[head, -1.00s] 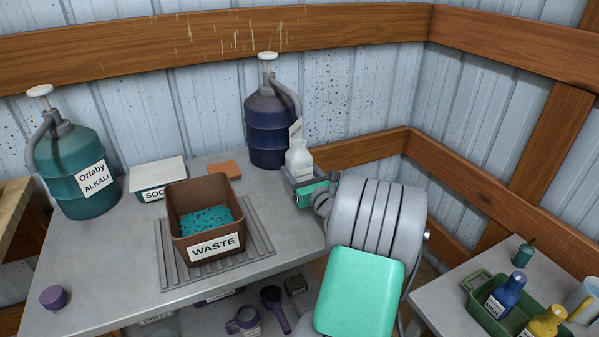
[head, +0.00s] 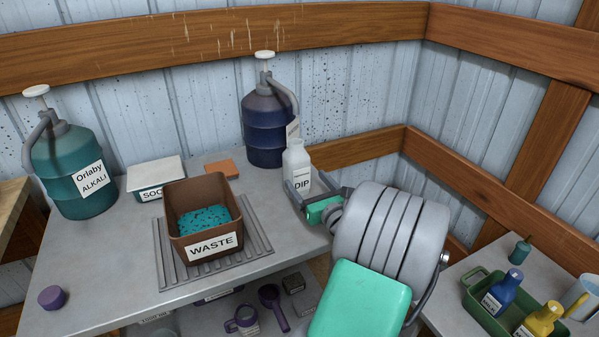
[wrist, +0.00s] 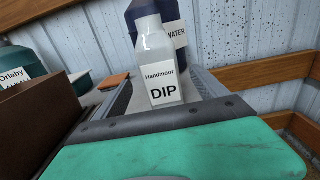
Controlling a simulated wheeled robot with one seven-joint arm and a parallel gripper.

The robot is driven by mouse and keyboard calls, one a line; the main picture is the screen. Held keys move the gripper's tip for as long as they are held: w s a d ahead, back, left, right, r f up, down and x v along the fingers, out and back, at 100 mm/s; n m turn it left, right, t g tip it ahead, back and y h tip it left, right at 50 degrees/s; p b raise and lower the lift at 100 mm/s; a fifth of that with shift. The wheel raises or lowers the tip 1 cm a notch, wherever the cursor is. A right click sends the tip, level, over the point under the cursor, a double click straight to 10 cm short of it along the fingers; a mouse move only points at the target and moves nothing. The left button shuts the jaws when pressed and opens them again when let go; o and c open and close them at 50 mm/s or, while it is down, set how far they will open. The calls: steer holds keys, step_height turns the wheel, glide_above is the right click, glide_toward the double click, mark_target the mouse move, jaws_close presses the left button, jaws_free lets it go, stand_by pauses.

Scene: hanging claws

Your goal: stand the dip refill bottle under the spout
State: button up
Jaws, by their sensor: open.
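The dip refill bottle (head: 297,160), white with a "DIP" label, stands upright on the bench's back right part. It also shows in the wrist view (wrist: 158,62). I cannot tell whether the mouth is exactly below the spout's end. My gripper (head: 306,190) is open, its fingers low near the bottle's base, with no visible grip on it.
A brown "WASTE" bin (head: 207,225) stands on a ribbed grey mat left of my gripper. A teal alkali drum (head: 74,170), a white-lidded tub (head: 155,175) and an orange block (head: 222,169) are further left. A side table at right holds a green tray (head: 493,318) with bottles.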

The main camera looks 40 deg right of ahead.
steer(key=v, duration=0.5)
